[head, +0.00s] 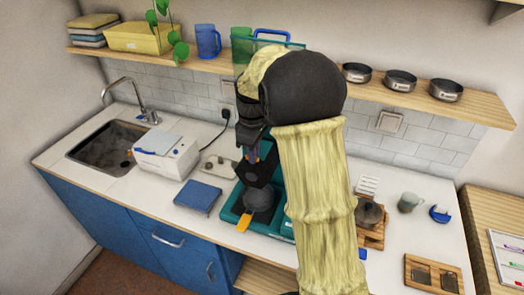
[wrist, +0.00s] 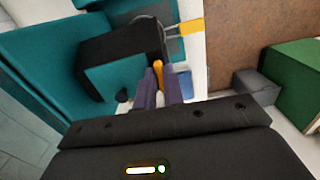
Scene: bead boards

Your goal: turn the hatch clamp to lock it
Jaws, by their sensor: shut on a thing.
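In the wrist view my gripper (wrist: 160,82) has its two purple fingers shut on a narrow orange-yellow piece (wrist: 158,74), which looks like the hatch clamp's handle. Beside and beyond it is a black box with a teal panel (wrist: 115,82). A second orange-yellow piece (wrist: 190,27) sticks out past the box toward the counter's edge; it also shows in the head view (head: 244,222). In the head view, a teal tray or board (head: 230,213) lies under the dark gripper parts. My arm hides much of this area, and the clamp's angle cannot be told.
On the counter are a blue scale-like box (head: 198,196) and a white appliance (head: 166,155) to the left. A wooden stand with a pot (head: 369,212), a mug (head: 411,201) and a wooden board (head: 433,272) are to the right. A shelf (head: 210,64) runs behind.

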